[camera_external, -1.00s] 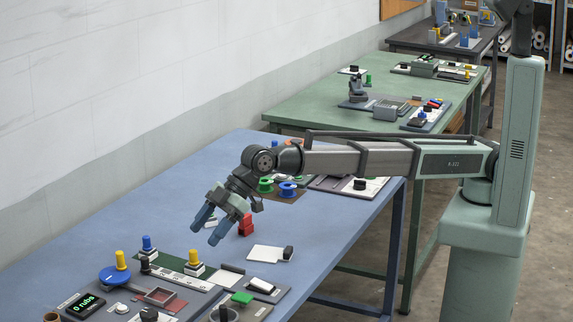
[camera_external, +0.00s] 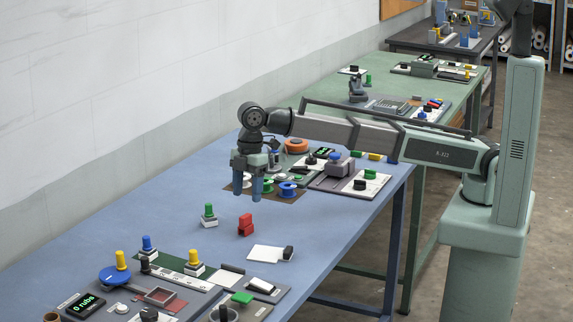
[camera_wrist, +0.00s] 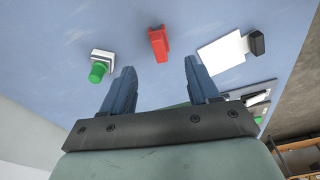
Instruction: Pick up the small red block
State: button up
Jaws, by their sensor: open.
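The small red block (camera_external: 246,225) stands on the blue table, near its middle. It looks stepped, with a notch in its side. In the wrist view the red block (camera_wrist: 158,44) lies beyond and between my fingertips, apart from them. My gripper (camera_external: 248,192) points down above the table, just behind the block in the external view. Its two blue fingers are open and empty; they also show in the wrist view (camera_wrist: 160,80).
A green-knobbed white stamp (camera_external: 209,216) stands left of the block. A white card (camera_external: 266,253) with a black-handled piece (camera_external: 288,253) lies to the right. Panels with knobs fill the near end, and spools (camera_external: 287,189) and a grey device (camera_external: 339,165) stand behind.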

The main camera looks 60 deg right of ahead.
aim_at(245, 216)
jog(key=shift+w+a+f, duration=0.1)
jog(key=shift+a+f, duration=0.1)
jog(key=shift+f, duration=1.45)
jog(key=shift+a+f, duration=0.25)
jog(key=shift+f, duration=1.35)
jog(key=shift+w+a+f, duration=0.1)
jog(key=shift+a+f, duration=0.1)
jog(key=shift+f, duration=1.45)
grip_shut()
jog(key=shift+r, duration=0.15)
